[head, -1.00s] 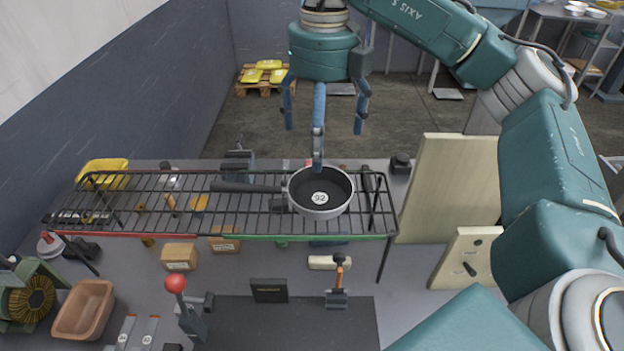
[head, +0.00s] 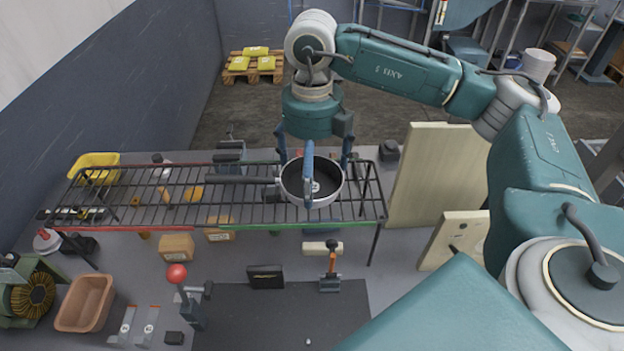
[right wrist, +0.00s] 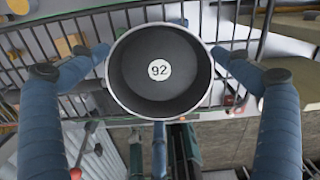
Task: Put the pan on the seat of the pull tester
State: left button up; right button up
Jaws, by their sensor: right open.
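A small dark-lined pan (head: 331,189) with a pale rim and a round "92" label rests on the wire rack (head: 235,200), its black handle pointing left. In the right wrist view the pan (right wrist: 185,85) fills the upper middle. My right gripper (head: 312,176) is open directly above the pan, its blue fingers spread around it. One finger crosses the front of the pan in the head view; I cannot tell whether it touches. I cannot clearly identify the pull tester or its seat. A red-knobbed lever device (head: 190,310) stands beside a dark mat (head: 270,325). My left gripper is not in view.
A clamp with an orange handle (head: 331,275) and a small black block (head: 266,277) stand at the mat's back edge. A brown tray (head: 85,303) is at left. Wooden boards (head: 430,175) stand right of the rack. The mat's middle is mostly clear.

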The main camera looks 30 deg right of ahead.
jog(key=c, duration=1.3)
jog(key=shift+o, duration=0.2)
jog(key=shift+r, duration=0.1)
